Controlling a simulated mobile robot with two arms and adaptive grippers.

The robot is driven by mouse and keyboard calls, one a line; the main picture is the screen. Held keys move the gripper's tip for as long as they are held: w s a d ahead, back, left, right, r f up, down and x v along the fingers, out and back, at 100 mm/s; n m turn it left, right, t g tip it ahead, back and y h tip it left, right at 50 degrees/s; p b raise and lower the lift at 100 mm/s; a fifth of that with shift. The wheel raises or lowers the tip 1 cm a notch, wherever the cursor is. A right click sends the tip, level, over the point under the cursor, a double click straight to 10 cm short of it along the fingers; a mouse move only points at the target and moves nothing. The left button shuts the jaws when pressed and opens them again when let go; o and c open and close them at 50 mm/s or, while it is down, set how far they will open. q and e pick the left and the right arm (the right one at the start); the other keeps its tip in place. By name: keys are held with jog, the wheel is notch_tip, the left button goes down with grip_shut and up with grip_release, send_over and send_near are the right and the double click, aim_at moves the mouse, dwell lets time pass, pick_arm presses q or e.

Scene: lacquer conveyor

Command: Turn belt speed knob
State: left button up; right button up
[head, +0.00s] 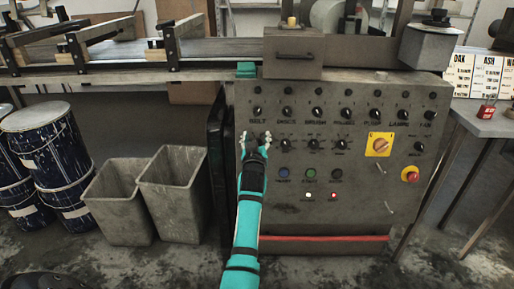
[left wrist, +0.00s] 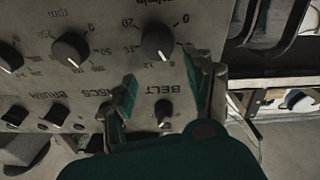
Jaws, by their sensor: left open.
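The belt speed knob (left wrist: 158,43) is a round dark knob with a pale pointer line on the grey control panel (head: 320,222). Its scale and the BELT label appear upside down in the left wrist view. In the head view my gripper hides this knob. My left gripper (head: 255,139) is open in front of the panel, below the BELT label. In the left wrist view its teal fingers (left wrist: 167,75) are spread, with the knob between and just beyond their tips. I cannot tell whether they touch it. My right gripper is not in view.
A smaller BELT switch (left wrist: 164,108) sits near the fingers. More knobs (head: 286,144) are beside it on the panel. A yellow switch plate (head: 380,144) and red button (head: 411,174) are to the right. Two grey bins (head: 172,190) and blue drums (head: 45,150) stand left.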

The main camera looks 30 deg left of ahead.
aim_at(258, 116)
pick_arm(q)
notch_tip(258, 116, up, 6)
jog(key=shift+r, duration=0.25)
jog(key=shift+s+f, duration=0.1)
dwell(0.4)
